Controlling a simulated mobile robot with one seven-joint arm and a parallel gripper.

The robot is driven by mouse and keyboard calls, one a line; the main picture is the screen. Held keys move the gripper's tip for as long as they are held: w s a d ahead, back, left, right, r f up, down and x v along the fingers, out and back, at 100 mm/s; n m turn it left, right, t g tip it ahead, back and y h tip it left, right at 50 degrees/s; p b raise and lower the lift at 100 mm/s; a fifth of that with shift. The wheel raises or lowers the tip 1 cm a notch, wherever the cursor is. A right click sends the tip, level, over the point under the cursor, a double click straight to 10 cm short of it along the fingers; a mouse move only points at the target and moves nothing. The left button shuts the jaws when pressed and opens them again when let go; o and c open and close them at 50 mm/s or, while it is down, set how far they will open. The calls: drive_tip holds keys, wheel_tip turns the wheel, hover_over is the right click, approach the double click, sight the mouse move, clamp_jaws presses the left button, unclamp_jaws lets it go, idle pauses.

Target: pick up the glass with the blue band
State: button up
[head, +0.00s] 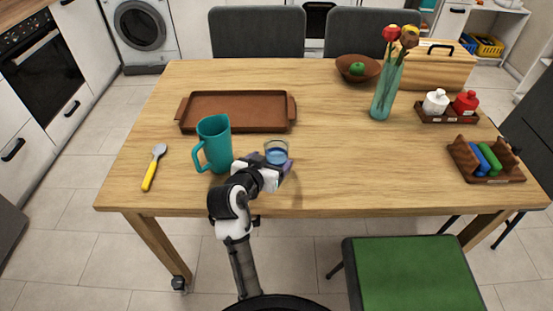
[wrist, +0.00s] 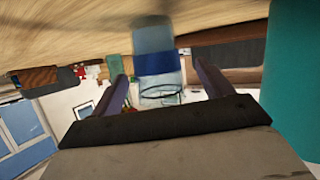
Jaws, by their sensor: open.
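The glass with the blue band (head: 276,151) stands upright on the wooden table near its front edge, just right of a tall teal jug (head: 214,143). My gripper (head: 280,164) is at the glass on its near side, low over the table, and hides the lower part of it. In the wrist view the glass (wrist: 155,45) shows clear with its blue band, between the directions of the two spread purple fingers of my gripper (wrist: 158,68). The fingers are open. I cannot tell whether either one touches the glass.
The teal jug's side (wrist: 292,85) is close by in the wrist view. A brown tray (head: 237,94) lies behind, and a yellow-handled spoon (head: 152,172) at left. A flower vase (head: 386,92) and a wooden rack (head: 465,165) stand to the right. The table right of the glass is clear.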

drive_tip(key=x, duration=0.2)
drive_tip(key=p+x, duration=0.1)
drive_tip(key=x, duration=0.1)
drive_tip(key=shift+w+d+f, duration=0.15)
drive_tip(key=shift+d, duration=0.2)
drive_tip(key=c, duration=1.2)
